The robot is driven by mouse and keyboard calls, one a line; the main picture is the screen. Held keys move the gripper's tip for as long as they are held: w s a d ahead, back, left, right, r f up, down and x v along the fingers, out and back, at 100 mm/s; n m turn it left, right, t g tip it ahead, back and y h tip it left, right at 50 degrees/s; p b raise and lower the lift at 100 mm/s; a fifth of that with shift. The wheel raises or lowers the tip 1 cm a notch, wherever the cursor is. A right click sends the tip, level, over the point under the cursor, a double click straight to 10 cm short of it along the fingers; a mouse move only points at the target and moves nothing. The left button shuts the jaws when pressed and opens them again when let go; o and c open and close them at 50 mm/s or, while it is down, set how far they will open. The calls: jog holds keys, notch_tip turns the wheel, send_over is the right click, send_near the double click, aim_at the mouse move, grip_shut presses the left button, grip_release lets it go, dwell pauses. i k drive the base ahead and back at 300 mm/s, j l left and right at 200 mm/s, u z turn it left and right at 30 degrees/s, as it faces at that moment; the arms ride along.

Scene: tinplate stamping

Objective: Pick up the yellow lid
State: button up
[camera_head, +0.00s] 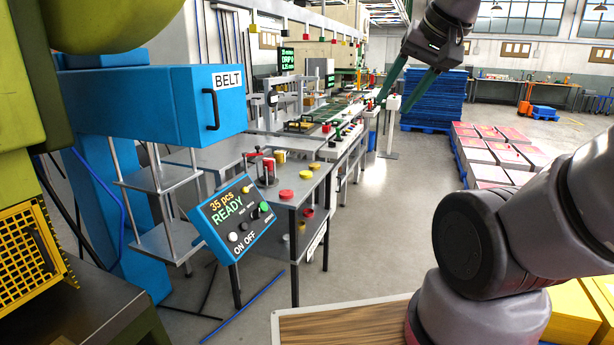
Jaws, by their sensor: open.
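Small yellow round pieces that look like lids are on the grey bench beside the blue press. I cannot tell which one the task means. My gripper (393,107) is at the upper right, open and empty, with its two green fingers spread and pointing down. In the picture it is to the right of the bench and apart from the lids.
A larger red disc (286,194) is at the bench's front. More red and yellow pieces are on the lower shelf. A blue control panel (236,218) reading "READY" stands in front of the bench. The blue press (150,100) is at left. Floor (380,215) right of the bench is clear.

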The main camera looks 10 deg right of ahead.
aim_at(305, 174)
jog(key=i+l+u, duration=0.35)
jog(key=i+l, duration=0.15)
jog(key=i, duration=0.4)
jog(key=i+l+u, duration=0.4)
jog(key=i+l, duration=0.3)
jog(key=i, duration=0.15)
